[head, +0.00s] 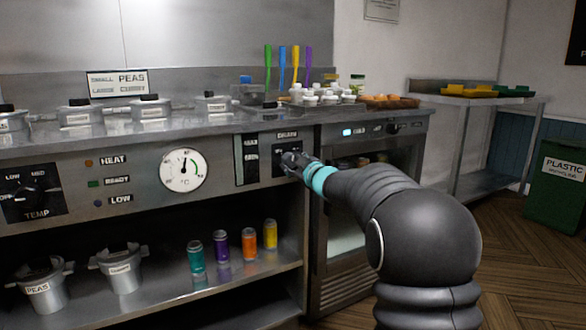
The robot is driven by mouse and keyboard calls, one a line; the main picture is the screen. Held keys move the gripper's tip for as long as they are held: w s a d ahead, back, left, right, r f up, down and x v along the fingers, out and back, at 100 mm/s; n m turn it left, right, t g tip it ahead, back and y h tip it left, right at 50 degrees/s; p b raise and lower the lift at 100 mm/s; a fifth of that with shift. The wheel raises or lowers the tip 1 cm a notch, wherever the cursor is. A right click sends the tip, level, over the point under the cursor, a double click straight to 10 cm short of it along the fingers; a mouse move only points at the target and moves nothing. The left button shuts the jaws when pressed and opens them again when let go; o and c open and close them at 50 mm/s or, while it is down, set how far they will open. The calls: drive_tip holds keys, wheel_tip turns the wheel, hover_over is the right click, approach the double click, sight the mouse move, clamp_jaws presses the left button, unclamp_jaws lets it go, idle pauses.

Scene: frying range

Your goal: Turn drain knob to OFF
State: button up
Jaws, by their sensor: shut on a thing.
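The drain control panel (272,140) is a dark plate on the front of the steel range, right of the round dial. The drain knob on it is hidden behind my gripper, so I cannot read its setting. My gripper (286,162) is at the panel, with its fingers shut on the knob. My arm reaches in from the lower right and covers part of the panel's lower right.
Left of the panel are a temperature dial (184,170) and a TEMP knob (34,194). Coloured cans (221,246) stand on the shelf below. White pots (323,95) and coloured-handled tools crowd the counter above. A glass-door cabinet (345,225) is just right of the panel.

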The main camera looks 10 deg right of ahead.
drive_tip(key=n+b, duration=0.2)
drive_tip(key=n, duration=0.3)
drive_tip(key=shift+n, duration=0.3)
drive_tip(key=n+b, duration=0.1)
drive_tip(key=n, duration=0.3)
drive_tip(key=shift+r+n, duration=0.1)
drive_tip(key=shift+n, duration=0.3)
drive_tip(key=o, duration=1.1)
drive_tip(key=shift+o, duration=0.2)
drive_tip(key=v, duration=1.2)
